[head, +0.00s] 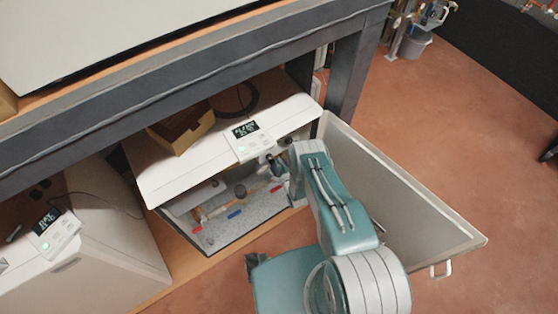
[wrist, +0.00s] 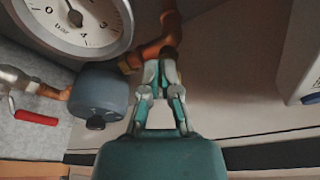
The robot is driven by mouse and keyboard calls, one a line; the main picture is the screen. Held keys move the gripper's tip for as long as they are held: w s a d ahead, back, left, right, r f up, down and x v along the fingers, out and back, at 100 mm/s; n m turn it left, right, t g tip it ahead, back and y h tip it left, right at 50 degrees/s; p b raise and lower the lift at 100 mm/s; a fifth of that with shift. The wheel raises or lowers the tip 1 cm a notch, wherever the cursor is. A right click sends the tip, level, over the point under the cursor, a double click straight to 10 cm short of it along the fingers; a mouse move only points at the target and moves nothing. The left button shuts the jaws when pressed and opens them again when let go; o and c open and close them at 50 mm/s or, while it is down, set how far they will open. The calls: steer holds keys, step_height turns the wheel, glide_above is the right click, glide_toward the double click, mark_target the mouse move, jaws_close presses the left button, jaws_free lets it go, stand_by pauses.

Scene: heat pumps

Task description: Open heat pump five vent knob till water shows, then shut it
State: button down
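An opened heat pump (head: 215,160) stands under the bench in the head view, with pipes and valves inside. My gripper (wrist: 161,70) reaches into its right side; in the head view the gripper (head: 279,165) is partly hidden by my arm. In the wrist view its fingertips are close together, just below a copper pipe with a brass fitting (wrist: 133,62). I cannot tell whether anything is between them. A dark grey cylinder (wrist: 100,88) with a small black knob (wrist: 96,123) is left of the fingers, apart from them. Which part is the vent knob is unclear. No water shows.
A pressure gauge (wrist: 80,22) and a red lever handle (wrist: 37,118) are near the gripper. The open door (head: 400,200) stands right of my arm. A cardboard box (head: 181,130) lies on top, and another heat pump (head: 95,250) stands at left.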

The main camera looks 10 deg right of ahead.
steer(key=shift+s+a+f, duration=0.1)
stand_by(0.3)
steer(key=shift+s+a, duration=0.1)
steer(key=shift+a, duration=0.1)
steer(key=d+v, duration=0.1)
steer(key=v, duration=0.4)
steer(key=shift+s+d+f, duration=0.2)
steer(key=shift+s, duration=0.15)
steer(key=shift+d+r, duration=0.1)
steer(key=w+a+r, duration=0.1)
steer(key=w, duration=0.5)
steer(key=shift+a+r, duration=0.2)
steer(key=shift+r, duration=0.05)
steer(key=shift+w+d+f, duration=0.1)
steer(key=shift+d+f, duration=0.05)
steer(key=shift+f, duration=0.1)
stand_by(0.9)
